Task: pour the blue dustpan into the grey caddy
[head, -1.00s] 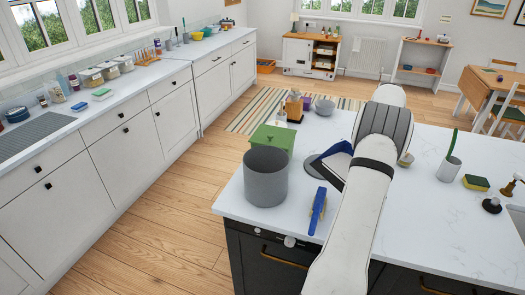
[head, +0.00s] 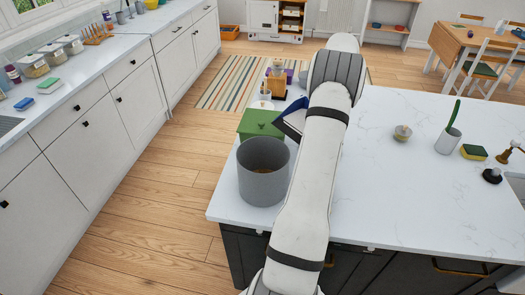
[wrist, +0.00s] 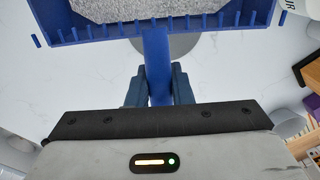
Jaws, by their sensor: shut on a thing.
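The grey caddy (head: 250,183) is a round, open-topped bin standing upright on the near left of the island worktop. A little tan matter shows inside it. The blue dustpan (head: 292,120) is beyond and right of the caddy's rim, tilted and partly hidden by my arm. In the wrist view my gripper (wrist: 158,88) is shut on the blue handle of the dustpan (wrist: 158,58). The pan has a row of blue teeth along its edge, with a grey speckled surface beyond. In the head view my gripper is hidden behind my arm.
A green box (head: 258,122) stands just behind the caddy, with small items beyond it. A white cup with a green-handled brush (head: 448,140), a sponge (head: 473,152) and a glass jar (head: 402,133) stand to the right. The worktop's middle is clear.

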